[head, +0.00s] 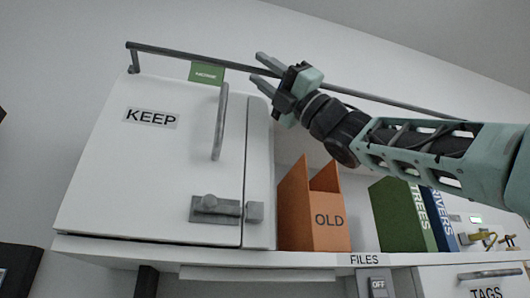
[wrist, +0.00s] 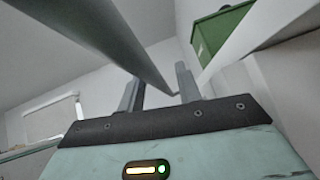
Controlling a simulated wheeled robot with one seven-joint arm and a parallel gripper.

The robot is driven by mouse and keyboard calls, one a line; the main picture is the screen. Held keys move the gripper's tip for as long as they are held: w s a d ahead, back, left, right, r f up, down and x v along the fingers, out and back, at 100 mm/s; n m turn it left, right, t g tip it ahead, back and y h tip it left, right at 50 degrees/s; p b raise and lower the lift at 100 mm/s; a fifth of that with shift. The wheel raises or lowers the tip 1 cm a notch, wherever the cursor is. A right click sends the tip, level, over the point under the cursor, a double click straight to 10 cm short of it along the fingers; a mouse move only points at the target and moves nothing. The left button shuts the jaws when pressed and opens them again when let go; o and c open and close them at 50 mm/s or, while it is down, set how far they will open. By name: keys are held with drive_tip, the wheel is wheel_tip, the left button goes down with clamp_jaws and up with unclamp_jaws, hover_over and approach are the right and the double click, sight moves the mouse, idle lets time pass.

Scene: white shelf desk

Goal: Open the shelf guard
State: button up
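The shelf guard (head: 185,54) is a long dark grey rail along the top front of the white shelf desk, with a short bent end at the left. In the wrist view the rail (wrist: 128,45) runs from the top left down between the two fingers. My gripper (head: 258,68) is at the rail, right of the green tag, with one finger above it and one below in the head view. The fingers (wrist: 158,90) are apart, with gaps beside the rail; contact is not clear. My gripper and forearm hide part of the rail.
The KEEP door (head: 105,165) has a vertical handle (head: 220,122) and a latch (head: 215,209). An orange OLD file box (head: 305,225), a green binder (head: 395,215) and a blue binder (head: 443,225) stand on the shelf. A green tag (head: 207,72) sits just below the rail.

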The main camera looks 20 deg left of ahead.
drive_tip(key=b+v, duration=1.1)
drive_tip(key=v, duration=0.6)
drive_tip(key=shift+d+f, duration=0.15)
drive_tip(key=shift+f, duration=0.05)
